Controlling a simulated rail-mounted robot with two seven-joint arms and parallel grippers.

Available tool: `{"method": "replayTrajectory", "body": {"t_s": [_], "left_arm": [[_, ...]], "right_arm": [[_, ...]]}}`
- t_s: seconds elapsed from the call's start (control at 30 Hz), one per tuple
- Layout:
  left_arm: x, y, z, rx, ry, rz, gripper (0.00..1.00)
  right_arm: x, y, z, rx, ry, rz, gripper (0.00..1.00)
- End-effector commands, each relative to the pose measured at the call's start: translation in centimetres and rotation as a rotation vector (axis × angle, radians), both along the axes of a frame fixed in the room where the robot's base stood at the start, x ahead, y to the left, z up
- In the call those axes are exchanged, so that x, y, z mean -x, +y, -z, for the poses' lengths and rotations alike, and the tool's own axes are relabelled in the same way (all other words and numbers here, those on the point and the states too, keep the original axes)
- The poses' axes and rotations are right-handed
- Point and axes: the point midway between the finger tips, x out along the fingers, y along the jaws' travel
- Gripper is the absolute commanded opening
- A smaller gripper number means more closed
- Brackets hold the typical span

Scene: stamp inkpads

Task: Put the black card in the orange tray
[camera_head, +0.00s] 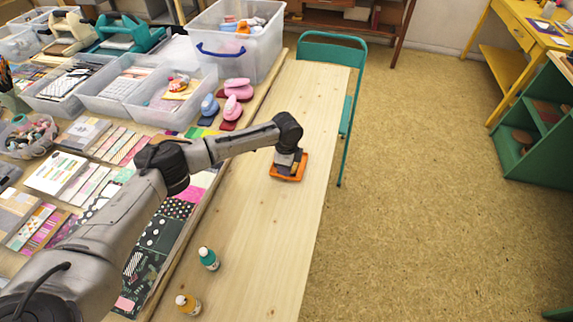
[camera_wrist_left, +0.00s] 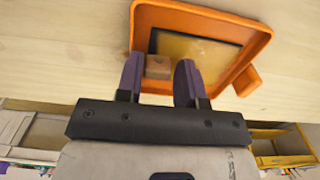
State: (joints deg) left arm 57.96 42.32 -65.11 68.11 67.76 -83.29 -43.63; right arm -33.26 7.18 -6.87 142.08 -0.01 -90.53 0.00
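The orange tray (camera_head: 289,167) lies on the bare wooden table under my left gripper (camera_head: 290,157). In the left wrist view the tray (camera_wrist_left: 262,42) holds a flat panel (camera_wrist_left: 195,50) with a black edge and a brownish face. I cannot tell if this is the black card. A small wooden block (camera_wrist_left: 158,66) at the panel's near-left corner sits between the two purple fingers of my left gripper (camera_wrist_left: 160,80). The fingers are apart with the block nearly filling the gap; I cannot tell whether they grip it. My right gripper is out of view.
Pink punches (camera_head: 237,89) and a clear bin (camera_head: 239,50) are behind to the left. A green chair (camera_head: 332,52) stands by the table's far edge.

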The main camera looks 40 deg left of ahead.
Motion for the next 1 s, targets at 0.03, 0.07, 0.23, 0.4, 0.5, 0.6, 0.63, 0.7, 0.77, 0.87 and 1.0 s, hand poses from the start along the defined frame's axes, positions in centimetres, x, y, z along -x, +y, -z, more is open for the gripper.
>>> {"method": "replayTrajectory", "body": {"t_s": [0.03, 0.07, 0.23, 0.4, 0.5, 0.6, 0.63, 0.7, 0.77, 0.87, 1.0], "left_arm": [[0.0, 0.0, 0.0, 0.0, 0.0, 0.0, 0.4], [0.0, 0.0, 0.0, 0.0, 0.0, 0.0, 0.43], [0.0, 0.0, 0.0, -0.001, 0.0, 0.0, 0.52], [0.0, 0.0, 0.0, -0.001, 0.0, 0.0, 0.52], [0.0, 0.1, -0.7, -0.001, 0.0, -0.001, 0.52], [0.0, 0.1, -2.2, 0.0, 0.0, -0.001, 0.52], [0.0, 0.0, -2.7, 0.0, -0.001, -0.001, 0.52], [0.0, 0.1, -4.1, 0.0, -0.001, -0.001, 0.52], [0.0, 0.1, -5.3, 0.0, -0.001, -0.001, 0.52], [0.0, 0.0, -7.1, 0.0, -0.001, -0.001, 0.52], [0.0, 0.0, -9.4, -0.001, -0.002, 0.0, 0.52]], "right_arm": [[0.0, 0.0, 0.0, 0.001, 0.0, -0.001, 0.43], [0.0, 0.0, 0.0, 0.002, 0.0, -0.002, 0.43], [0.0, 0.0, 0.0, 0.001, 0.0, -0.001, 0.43], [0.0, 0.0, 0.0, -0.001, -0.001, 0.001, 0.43], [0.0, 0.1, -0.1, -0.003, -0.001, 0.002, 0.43], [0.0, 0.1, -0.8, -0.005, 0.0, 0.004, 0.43], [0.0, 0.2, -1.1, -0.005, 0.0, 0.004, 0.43], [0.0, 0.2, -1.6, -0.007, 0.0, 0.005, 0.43], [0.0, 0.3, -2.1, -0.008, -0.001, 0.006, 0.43], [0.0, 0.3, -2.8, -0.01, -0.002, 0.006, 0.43], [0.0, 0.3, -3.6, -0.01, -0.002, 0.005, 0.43]]}}
